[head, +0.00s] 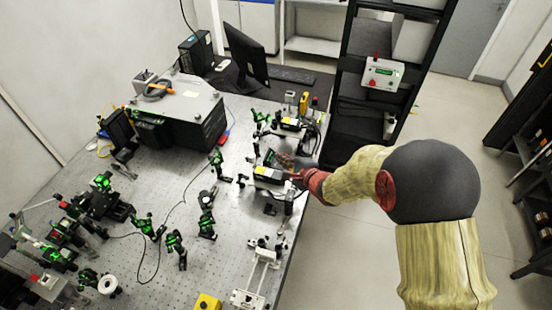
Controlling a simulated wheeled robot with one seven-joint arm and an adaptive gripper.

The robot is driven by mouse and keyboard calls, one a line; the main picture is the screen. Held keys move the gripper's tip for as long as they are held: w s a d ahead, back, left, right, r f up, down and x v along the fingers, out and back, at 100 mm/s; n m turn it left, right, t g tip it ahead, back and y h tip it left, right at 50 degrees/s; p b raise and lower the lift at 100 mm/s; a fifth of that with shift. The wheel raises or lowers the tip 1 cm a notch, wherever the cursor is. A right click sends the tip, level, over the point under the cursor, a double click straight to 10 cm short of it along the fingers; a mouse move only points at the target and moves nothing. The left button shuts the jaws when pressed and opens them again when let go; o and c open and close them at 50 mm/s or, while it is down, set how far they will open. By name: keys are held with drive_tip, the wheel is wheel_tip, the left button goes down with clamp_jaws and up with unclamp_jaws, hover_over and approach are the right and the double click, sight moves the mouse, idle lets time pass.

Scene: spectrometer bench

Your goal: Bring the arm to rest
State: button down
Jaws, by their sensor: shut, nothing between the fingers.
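My arm reaches in from the lower right, with tan links, a large dark joint and a red wrist. The wrist is at the right edge of the optical bench (222,262). My gripper (284,162) is small and dark beyond the wrist, shut and empty. It is among the black instruments near the bench edge, close to a black box with a pale label (268,174). I cannot tell whether it touches any of them.
Green-lit optical mounts (174,242) and cables cover the bench. A large grey-topped box (178,100) and a monitor (246,56) stand further back. A black rack (350,100) with a white control box (383,74) stands behind my arm. Open floor (335,260) lies right of the bench.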

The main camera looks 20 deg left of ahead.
drive_tip(key=shift+s+d+r, duration=0.1)
drive_tip(key=shift+d+r, duration=0.1)
drive_tip(key=shift+d, duration=0.05)
idle(0.4)
